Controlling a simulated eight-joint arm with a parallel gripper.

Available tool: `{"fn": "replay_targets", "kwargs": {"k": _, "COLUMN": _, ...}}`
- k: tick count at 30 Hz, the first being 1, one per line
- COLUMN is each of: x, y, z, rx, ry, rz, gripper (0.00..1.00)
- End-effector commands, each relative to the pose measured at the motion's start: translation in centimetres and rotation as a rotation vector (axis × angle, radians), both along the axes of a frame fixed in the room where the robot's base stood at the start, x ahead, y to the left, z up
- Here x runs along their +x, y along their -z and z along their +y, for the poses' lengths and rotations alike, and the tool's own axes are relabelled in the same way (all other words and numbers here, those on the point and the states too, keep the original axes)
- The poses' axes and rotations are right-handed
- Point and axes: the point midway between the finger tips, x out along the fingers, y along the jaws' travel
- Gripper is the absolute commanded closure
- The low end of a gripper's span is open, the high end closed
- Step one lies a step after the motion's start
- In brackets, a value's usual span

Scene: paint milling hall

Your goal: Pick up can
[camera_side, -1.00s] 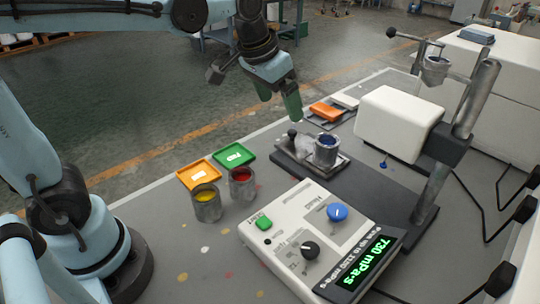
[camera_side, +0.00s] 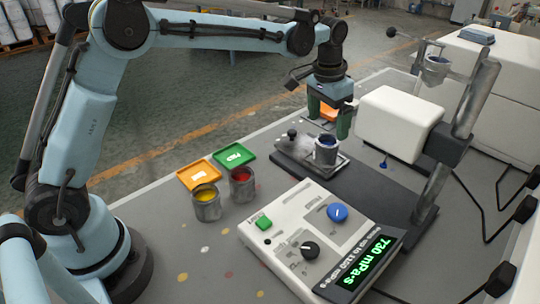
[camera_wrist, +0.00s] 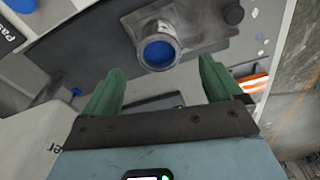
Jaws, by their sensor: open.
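A metal can with blue paint (camera_side: 326,152) stands upright on a clamp plate (camera_side: 294,151) of the measuring device. Its round blue top also shows in the wrist view (camera_wrist: 158,53), ahead of and between the fingertips. My gripper (camera_side: 328,124) has green fingers spread apart with nothing between them. It hangs behind and above the blue can in the side view, not touching it. A can with yellow paint (camera_side: 207,208) and a can with red paint (camera_side: 242,187) stand at the front left of the bench.
An orange tray (camera_side: 190,180) and a green tray (camera_side: 234,155) lie behind the paint cans. A control panel (camera_side: 285,235) reads 730 mPa·s. A white housing (camera_side: 397,120) and a slanted post (camera_side: 465,115) stand right of the blue can.

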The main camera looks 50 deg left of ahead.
Motion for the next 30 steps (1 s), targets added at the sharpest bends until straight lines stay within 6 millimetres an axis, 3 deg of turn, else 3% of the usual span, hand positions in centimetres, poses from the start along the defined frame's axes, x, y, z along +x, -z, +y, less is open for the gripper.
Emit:
{"fn": "replay_targets", "kwargs": {"k": 3, "x": 0.2, "y": 1.9, "z": -0.1, "rx": 0.0, "ry": 0.0, "rz": -0.001, "gripper": 0.07}}
{"fn": "replay_targets", "kwargs": {"k": 11, "x": 0.4, "y": 3.7, "z": -0.1, "rx": 0.0, "ry": -0.001, "rz": -0.001, "gripper": 0.07}}
{"fn": "replay_targets", "kwargs": {"k": 21, "x": 0.9, "y": 8.0, "z": -0.3, "rx": 0.0, "ry": -0.001, "rz": -0.001, "gripper": 0.07}}
{"fn": "replay_targets", "kwargs": {"k": 30, "x": 0.9, "y": 8.3, "z": -0.3, "rx": 0.0, "ry": -0.001, "rz": -0.001, "gripper": 0.09}}
